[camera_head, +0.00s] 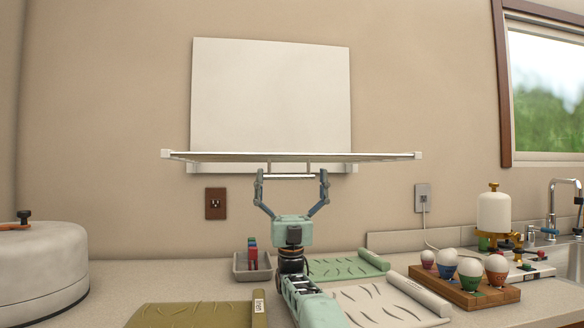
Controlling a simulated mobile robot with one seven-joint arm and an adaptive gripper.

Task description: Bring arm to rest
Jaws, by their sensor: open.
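My gripper (291,178) is in the middle of the head view, raised above the counter and pointing up and away from me. Its two fingers are spread wide and nothing shows between them. The fingertips appear just below the front edge of a thin wall shelf (230,156); I cannot tell whether they touch it. My arm (312,302) comes up from the bottom edge of the picture, over the counter. No bottle of water shows.
A pale panel (270,95) stands behind the shelf. On the counter (190,274) are a round lidded pot (38,273), a grey holder (252,268), green (345,267), white (385,304) and olive (195,315) mats, and a wooden board (465,291) with egg cups. A sink tap (552,205) stands right.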

